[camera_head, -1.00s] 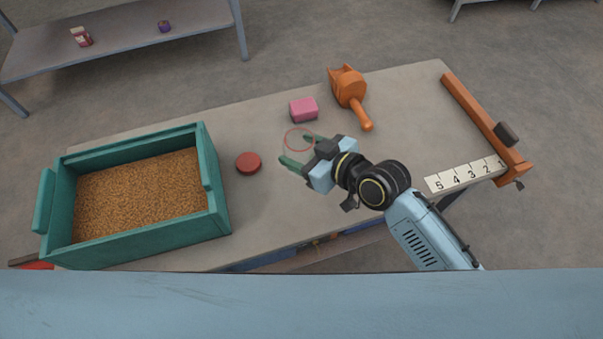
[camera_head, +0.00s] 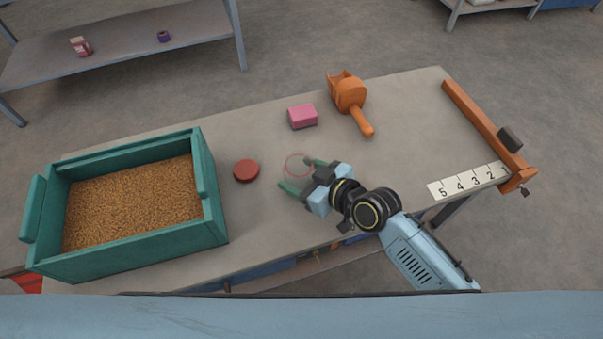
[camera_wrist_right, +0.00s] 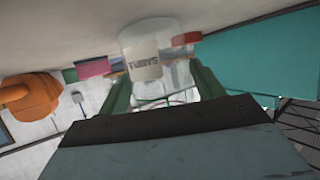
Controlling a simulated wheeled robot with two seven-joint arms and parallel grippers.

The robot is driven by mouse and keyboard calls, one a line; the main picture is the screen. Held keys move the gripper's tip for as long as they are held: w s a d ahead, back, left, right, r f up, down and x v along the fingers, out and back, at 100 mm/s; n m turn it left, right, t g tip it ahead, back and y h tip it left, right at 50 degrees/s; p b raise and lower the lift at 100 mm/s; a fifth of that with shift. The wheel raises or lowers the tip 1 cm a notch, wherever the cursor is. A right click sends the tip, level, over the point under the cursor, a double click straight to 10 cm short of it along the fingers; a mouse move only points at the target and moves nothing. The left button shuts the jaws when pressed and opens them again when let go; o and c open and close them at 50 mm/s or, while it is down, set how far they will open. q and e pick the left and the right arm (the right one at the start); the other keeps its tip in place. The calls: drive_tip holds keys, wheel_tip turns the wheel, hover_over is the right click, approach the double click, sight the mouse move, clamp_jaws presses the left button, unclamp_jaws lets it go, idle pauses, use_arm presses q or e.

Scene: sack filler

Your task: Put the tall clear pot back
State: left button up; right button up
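The clear pot (camera_head: 299,166) shows in the head view as a faint see-through shape with a thin red rim. In the right wrist view the pot (camera_wrist_right: 150,48) is pale, with a printed label too blurred to read surely. My right gripper (camera_head: 304,175) has its green fingers on either side of the pot and is shut on it. The fingers also show in the right wrist view (camera_wrist_right: 163,85). I cannot tell whether the pot's base touches the table. My left gripper is not in view.
A red round disc (camera_head: 246,171) lies left of the pot, beside a teal bin (camera_head: 210,190) of brown grain. A pink block (camera_head: 302,116) and an orange scoop (camera_head: 351,95) lie farther back. An orange bar (camera_head: 485,125) and a numbered strip (camera_head: 467,180) are at the right of the table (camera_head: 410,110).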

drive_tip(key=shift+o, duration=1.1)
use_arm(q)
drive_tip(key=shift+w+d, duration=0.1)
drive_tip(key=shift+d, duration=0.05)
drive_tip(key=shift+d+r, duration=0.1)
use_arm(e)
drive_tip(key=shift+r, duration=0.15)
drive_tip(key=shift+s+d+r, duration=0.15)
drive_tip(key=shift+d, duration=0.05)
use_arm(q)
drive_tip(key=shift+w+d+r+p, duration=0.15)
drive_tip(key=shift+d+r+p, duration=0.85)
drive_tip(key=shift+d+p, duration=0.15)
use_arm(e)
drive_tip(key=v, duration=1.1)
drive_tip(key=shift+s+d+r, duration=0.1)
drive_tip(key=shift+d, duration=0.1)
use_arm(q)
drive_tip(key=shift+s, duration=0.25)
